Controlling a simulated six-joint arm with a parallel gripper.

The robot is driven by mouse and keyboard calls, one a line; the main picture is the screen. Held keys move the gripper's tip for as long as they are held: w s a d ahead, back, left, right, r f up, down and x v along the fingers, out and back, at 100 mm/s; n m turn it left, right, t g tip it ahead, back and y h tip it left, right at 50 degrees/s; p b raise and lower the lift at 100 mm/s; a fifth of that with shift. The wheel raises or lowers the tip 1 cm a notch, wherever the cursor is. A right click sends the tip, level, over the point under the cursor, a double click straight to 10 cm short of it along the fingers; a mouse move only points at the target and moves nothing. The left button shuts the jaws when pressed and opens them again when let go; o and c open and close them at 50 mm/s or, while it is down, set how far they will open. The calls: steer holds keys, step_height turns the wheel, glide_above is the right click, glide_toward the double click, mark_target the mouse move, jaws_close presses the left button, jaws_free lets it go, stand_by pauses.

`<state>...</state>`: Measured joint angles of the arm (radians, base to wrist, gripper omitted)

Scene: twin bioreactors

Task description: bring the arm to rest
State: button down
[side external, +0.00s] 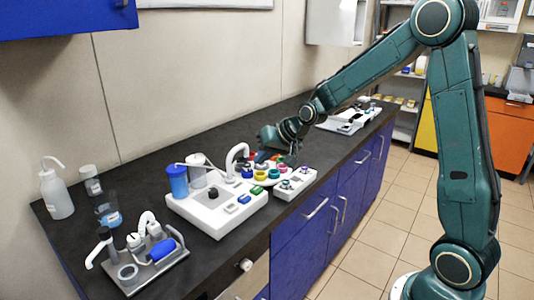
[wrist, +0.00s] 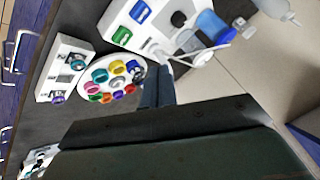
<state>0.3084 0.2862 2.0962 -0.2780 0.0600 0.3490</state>
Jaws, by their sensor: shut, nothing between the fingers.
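My arm reaches in from the right over the dark bench (side external: 130,170). My gripper (side external: 292,158) is above the bench behind the small white block, close to the coloured rings. In the wrist view my gripper (wrist: 157,72) shows its two fingers together, with nothing between them. The fingertips point toward the space beside the ring tray and the white bioreactor base. I cannot tell the exact height of the fingertips above the bench.
The white bioreactor base (side external: 225,213) carries a blue vessel (side external: 177,181) and a pale vessel (side external: 197,172). The round tray of coloured rings (wrist: 84,86) and white block (wrist: 66,67) are close by. A metal tool stand (side external: 150,265) and bottles (side external: 57,195) stand at left.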

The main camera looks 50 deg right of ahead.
steer(key=s+a+r+n+g, duration=0.1)
steer(key=s+a+r+n, duration=0.1)
steer(key=s, duration=0.8)
steer(key=s+a+r+n+g, duration=0.1)
steer(key=s+a+r+n, duration=0.1)
steer(key=s, duration=0.8)
steer(key=s+a+r+n, duration=0.2)
steer(key=s+a+r, duration=0.2)
steer(key=s, duration=0.7)
steer(key=shift+r+g+h, duration=0.4)
steer(key=shift+r, duration=0.25)
